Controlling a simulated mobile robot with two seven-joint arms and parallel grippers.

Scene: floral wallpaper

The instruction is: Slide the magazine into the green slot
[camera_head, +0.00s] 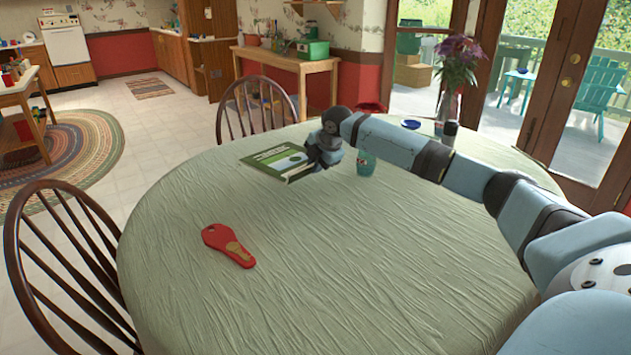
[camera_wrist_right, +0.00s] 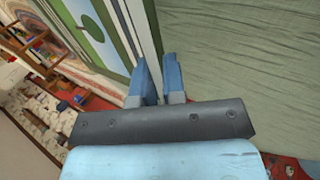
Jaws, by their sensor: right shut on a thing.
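The magazine (camera_head: 272,160) is green and white with a tree picture on its cover. It is at the far side of the round table, and its tilt is hard to tell in the head view. In the right wrist view the magazine (camera_wrist_right: 95,35) fills the upper left, its edge between the two blue fingers. My right gripper (camera_head: 312,160) is shut on its right edge; it also shows in the wrist view (camera_wrist_right: 160,75). A green box-like object (camera_head: 313,49) stands on a wooden side table; I cannot tell if it has a slot. My left gripper is not in view.
The round table (camera_head: 330,270) has a green cloth. A red paddle-shaped thing (camera_head: 228,246) lies at its left front. A teal cup (camera_head: 366,163) stands right of my right gripper. A flower vase (camera_head: 448,103) is farther right. Chairs (camera_head: 258,108) stand around. The front middle is clear.

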